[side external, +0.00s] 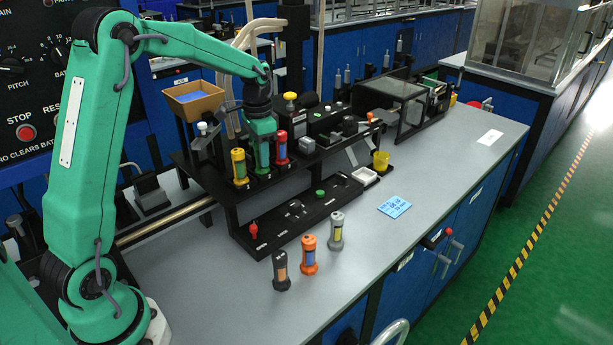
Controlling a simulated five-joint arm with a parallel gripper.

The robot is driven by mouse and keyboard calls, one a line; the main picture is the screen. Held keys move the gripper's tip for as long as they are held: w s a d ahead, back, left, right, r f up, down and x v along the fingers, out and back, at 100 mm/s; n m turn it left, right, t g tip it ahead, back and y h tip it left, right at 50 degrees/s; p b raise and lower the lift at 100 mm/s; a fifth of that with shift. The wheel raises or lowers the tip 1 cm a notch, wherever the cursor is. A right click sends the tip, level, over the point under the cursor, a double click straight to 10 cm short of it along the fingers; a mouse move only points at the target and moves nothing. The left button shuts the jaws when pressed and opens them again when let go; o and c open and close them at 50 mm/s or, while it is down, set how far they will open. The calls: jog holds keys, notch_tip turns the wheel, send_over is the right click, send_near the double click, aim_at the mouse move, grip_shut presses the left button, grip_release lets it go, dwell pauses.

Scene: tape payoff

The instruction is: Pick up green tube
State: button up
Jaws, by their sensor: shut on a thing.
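The green tube (262,156) stands upright in the black rack (228,200), between a yellow tube (239,168) on its left and a red tube (281,149) on its right. My gripper (261,138) comes down from above and is shut on the green tube's upper part. The gripper and the tube are both green, so their exact border is hard to see. The tube's lower end is at the rack's top shelf; whether it is seated or slightly raised cannot be told.
Black (280,268), orange (308,255) and grey (336,232) tubes stand on the grey bench in front of the rack. A blue note (394,206) lies to their right. A tan bin (194,100) is behind the rack. The right part of the bench is mostly clear.

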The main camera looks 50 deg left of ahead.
jog(key=shift+r, duration=0.45)
notch_tip(320, 180, up, 3)
jog(key=shift+r, duration=0.1)
jog(key=s+d+r, duration=0.2)
jog(key=d+r, duration=0.4)
jog(key=d, duration=0.5)
jog(key=shift+s+d+r, duration=0.2)
jog(key=shift+s+r, duration=0.1)
jog(key=shift+r, duration=0.1)
